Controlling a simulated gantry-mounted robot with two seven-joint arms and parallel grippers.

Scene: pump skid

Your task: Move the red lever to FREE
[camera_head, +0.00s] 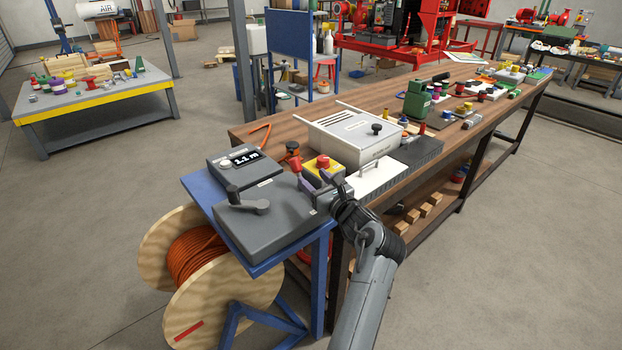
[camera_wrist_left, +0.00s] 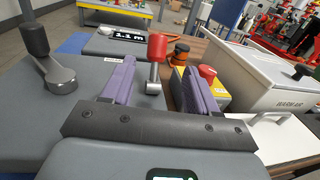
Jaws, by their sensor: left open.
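The red lever (camera_head: 295,166) has a red knob on a short metal arm and stands at the far right part of the grey control box (camera_head: 262,222). In the left wrist view the red lever (camera_wrist_left: 157,47) is upright, with its metal arm showing between my two purple fingers. My left gripper (camera_head: 312,182) is open close by the lever; its fingertips (camera_wrist_left: 157,66) lie on either side of it in the picture, with gaps on both sides. I cannot tell whether they reach around it. A small label on the box is unreadable, and no FREE mark is legible. My right gripper is not in view.
A black-knobbed lever (camera_head: 248,200) is on the same box. A display unit (camera_head: 243,165) reading 1.1 m stands behind. A yellow box with a red button (camera_head: 322,163) and a white lidded case (camera_head: 352,140) are close on the right. A cable reel (camera_head: 180,250) stands below.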

